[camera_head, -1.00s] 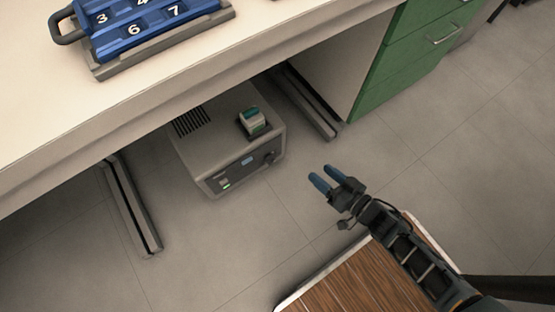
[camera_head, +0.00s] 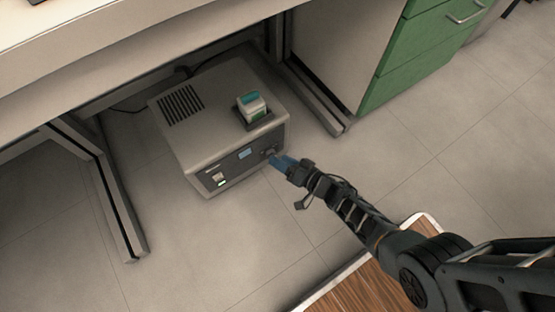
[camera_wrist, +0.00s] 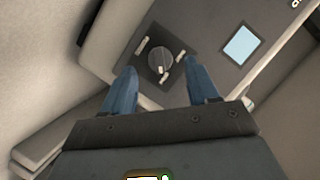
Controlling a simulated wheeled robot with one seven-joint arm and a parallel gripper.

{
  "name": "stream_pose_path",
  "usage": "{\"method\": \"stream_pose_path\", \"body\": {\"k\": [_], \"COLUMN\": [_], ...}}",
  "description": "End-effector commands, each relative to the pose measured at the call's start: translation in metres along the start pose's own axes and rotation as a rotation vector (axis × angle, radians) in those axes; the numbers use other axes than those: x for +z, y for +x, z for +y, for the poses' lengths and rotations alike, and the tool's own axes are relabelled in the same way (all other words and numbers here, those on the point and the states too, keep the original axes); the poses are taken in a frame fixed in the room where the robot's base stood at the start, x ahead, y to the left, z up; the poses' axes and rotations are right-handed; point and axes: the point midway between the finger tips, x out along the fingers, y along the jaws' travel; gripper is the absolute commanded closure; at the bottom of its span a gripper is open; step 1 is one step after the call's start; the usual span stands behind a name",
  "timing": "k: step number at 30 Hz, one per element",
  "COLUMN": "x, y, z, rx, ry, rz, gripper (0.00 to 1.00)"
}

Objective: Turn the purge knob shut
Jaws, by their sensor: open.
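The purge knob (camera_wrist: 160,61) is a dark round knob with a pale mark, on a dark square plate on the front of a grey box (camera_head: 190,138) under the bench. Pale marks surround it on the plate. In the head view the knob (camera_head: 269,152) is small, at the right end of the front panel. My gripper (camera_head: 276,160) is at that end of the panel. In the wrist view my gripper (camera_wrist: 159,78) is open, with one blue finger on either side of the knob's lower part. The fingers look apart from the knob; the exact depth gap cannot be told.
The front panel has a small blue display (camera_wrist: 241,46) and a lit switch (camera_head: 219,181). A green and white item in a holder (camera_head: 252,107) sits on the box. Bench legs (camera_head: 107,190) stand on both sides. A green drawer cabinet (camera_head: 415,62) is at right.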

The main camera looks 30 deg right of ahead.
Motion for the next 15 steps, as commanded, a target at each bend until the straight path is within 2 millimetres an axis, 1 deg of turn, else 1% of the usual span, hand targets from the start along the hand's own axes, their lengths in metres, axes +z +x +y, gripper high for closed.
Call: {"method": "stream_pose_path", "body": {"k": [1,3,6,15], "x": [0.002,0.001,0.001,0.0], "y": [0.008,0.016,0.022,0.025], "z": [0.002,0.002,0.001,0.0], "rx": [-0.001,-0.002,0.0,0.001], "ry": [0.0,0.0,0.0,0.0], "rz": [0.0,0.0,0.0,0.0], "gripper": [0.41,0.41,0.41,0.41]}}
